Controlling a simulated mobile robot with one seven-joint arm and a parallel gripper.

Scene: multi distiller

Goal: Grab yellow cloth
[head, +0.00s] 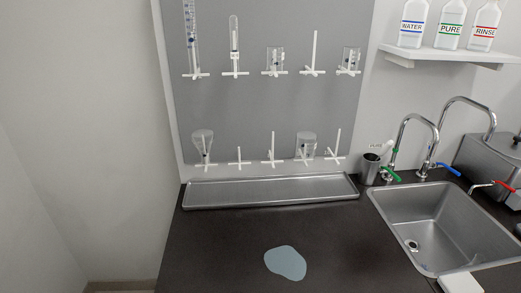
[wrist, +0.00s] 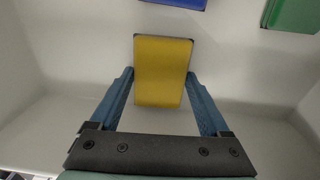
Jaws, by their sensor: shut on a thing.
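The yellow cloth (wrist: 163,70) is a flat yellow rectangle with dark edges in the middle of the wrist view. My gripper (wrist: 161,85) has a blue finger on each side of it, and the fingers are shut on the cloth. The cloth's near end lies between the fingers and its far end reaches past their tips. The head view shows neither my gripper nor the yellow cloth.
In the wrist view, a blue piece (wrist: 180,2) and a green piece (wrist: 292,14) lie beyond on a pale surface. In the head view, a dark counter holds a pale blue puddle (head: 286,263), a metal tray (head: 270,203) and a sink (head: 440,225).

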